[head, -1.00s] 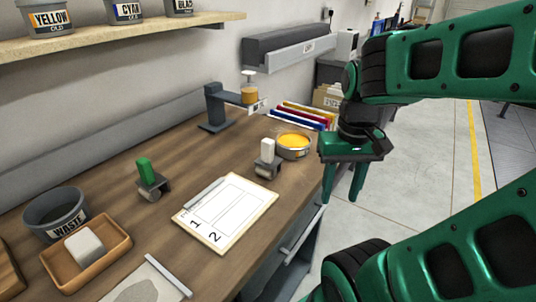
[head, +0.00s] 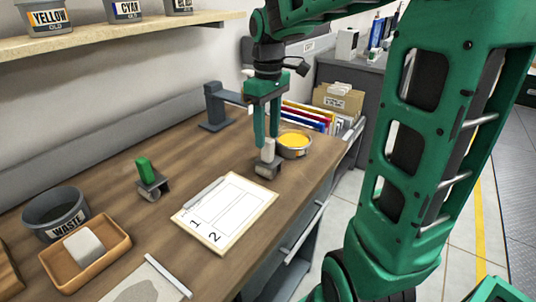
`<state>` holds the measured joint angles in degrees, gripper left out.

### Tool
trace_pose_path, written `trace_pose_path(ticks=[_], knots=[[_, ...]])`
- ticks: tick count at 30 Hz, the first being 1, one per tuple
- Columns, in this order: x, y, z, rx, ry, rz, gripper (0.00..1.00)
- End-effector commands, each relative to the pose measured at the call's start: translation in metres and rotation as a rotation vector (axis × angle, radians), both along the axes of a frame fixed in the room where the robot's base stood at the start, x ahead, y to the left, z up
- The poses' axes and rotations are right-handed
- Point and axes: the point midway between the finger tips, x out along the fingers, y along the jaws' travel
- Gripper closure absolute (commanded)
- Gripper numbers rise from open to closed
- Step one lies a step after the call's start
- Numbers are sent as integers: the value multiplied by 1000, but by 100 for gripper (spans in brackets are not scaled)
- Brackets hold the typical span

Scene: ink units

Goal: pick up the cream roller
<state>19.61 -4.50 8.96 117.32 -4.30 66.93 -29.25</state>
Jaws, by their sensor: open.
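The cream roller (head: 268,151) stands upright on the wooden bench, its pale handle up and its grey roller part at the bottom. It is just left of an open tin of yellow ink (head: 294,143). My gripper (head: 266,141) is open and points down, with its green fingers at or above the cream handle. One finger shows to the left of the handle and the other behind or beside its top. I cannot tell from this view whether the handle is between them.
A green-handled roller (head: 148,176) stands further left. A clipboard (head: 226,212) lies in front. A waste bucket (head: 56,214) and a wooden tray (head: 98,277) are at the left. A grey stand (head: 215,108) and coloured folders (head: 307,116) are behind.

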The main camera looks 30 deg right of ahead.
Motion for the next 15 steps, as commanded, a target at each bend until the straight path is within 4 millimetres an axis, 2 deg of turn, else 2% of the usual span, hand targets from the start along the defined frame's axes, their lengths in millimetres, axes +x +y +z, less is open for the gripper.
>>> trace_pose_path(ticks=[7, 15], knots=[[1, -2, -17, 1, 1, -3, 58], [6, -4, -53, 0, 2, -5, 58]])
